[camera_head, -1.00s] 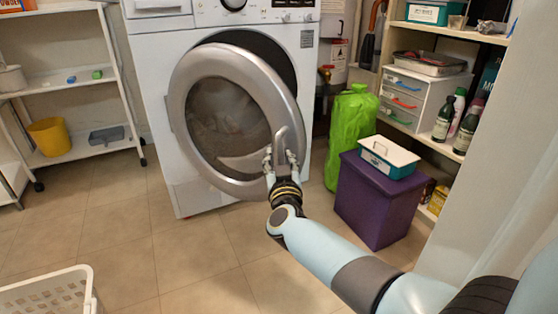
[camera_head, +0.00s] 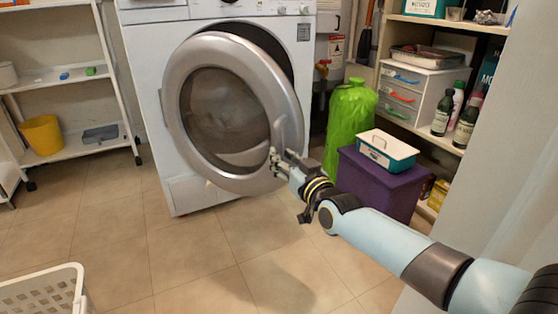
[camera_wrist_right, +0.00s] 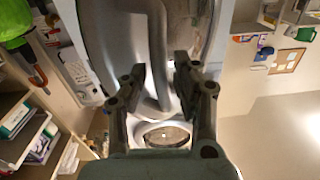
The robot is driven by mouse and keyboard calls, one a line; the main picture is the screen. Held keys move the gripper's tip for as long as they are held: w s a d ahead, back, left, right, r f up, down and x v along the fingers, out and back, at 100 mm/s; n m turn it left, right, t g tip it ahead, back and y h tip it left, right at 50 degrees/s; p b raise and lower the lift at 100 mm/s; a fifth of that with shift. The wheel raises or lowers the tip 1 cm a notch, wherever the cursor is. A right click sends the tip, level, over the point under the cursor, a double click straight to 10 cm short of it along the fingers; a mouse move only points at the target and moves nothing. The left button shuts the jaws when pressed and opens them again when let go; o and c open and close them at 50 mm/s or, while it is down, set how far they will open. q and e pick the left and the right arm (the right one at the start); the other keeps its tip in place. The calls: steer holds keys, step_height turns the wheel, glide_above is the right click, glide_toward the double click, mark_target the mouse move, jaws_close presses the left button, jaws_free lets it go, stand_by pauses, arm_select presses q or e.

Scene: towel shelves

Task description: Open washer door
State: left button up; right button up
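The white washer (camera_head: 140,95) stands at the back. Its round door (camera_head: 180,62), with a grey rim and dark glass, stands ajar, with a dark gap at its upper right. The door's handle (camera_head: 284,133) is on the right side of the rim. My right gripper (camera_head: 276,160) is at the lower right rim, by the handle. In the right wrist view, its two fingers (camera_wrist_right: 160,72) are apart, with the curved handle (camera_wrist_right: 157,35) showing between and beyond them. Whether they touch it is unclear. My left gripper is not in view.
A purple box (camera_head: 375,185) with a teal-and-white container (camera_head: 388,150) on top and a green bag (camera_head: 350,120) stand right of the washer. A white basket (camera_head: 40,285) is at lower left. The floor in front is clear.

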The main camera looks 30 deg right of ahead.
steer(key=shift+w+d, duration=0.1)
steer(key=shift+w, duration=1.05)
jaws_close()
